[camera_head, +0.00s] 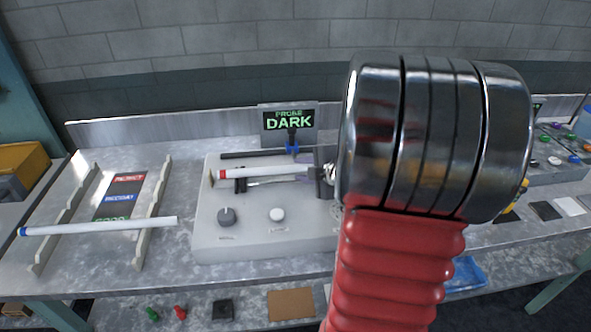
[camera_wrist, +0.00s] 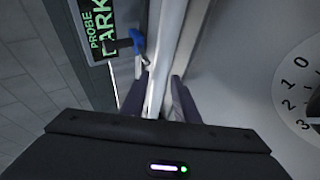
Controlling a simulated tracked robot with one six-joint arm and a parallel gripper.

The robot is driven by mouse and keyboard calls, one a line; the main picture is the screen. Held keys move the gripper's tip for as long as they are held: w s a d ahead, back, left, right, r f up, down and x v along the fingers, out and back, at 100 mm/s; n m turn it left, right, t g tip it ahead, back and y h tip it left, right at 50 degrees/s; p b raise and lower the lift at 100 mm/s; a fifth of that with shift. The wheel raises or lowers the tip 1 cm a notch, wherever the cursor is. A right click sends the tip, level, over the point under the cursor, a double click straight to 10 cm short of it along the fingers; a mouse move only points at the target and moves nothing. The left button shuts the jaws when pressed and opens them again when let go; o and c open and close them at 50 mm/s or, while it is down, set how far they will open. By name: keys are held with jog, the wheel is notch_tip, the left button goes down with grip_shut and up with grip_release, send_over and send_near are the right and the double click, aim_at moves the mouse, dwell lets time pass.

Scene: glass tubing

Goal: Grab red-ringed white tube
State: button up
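The white tube with a red ring (camera_head: 265,172) lies level across the front of the grey probe machine (camera_head: 250,245). Its red ring is near its left end. My gripper (camera_head: 325,178) is at the tube's right end in the head view, partly hidden by my own wrist. In the wrist view, the white tube (camera_wrist: 168,50) runs between the two dark fingers of my gripper (camera_wrist: 160,92). The fingers sit close on both sides of it. I cannot tell whether they press on it.
A blue-ended white tube (camera_head: 100,227) lies across a notched rack (camera_head: 155,210) at left. A screen reading PROBE DARK (camera_head: 289,121) stands behind the machine. A blue clip (camera_wrist: 138,42) is close to the left finger. A numbered dial (camera_wrist: 305,95) is at right.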

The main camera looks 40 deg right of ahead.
grip_shut()
notch_tip(320, 180, up, 10)
dwell(0.9)
dwell(0.4)
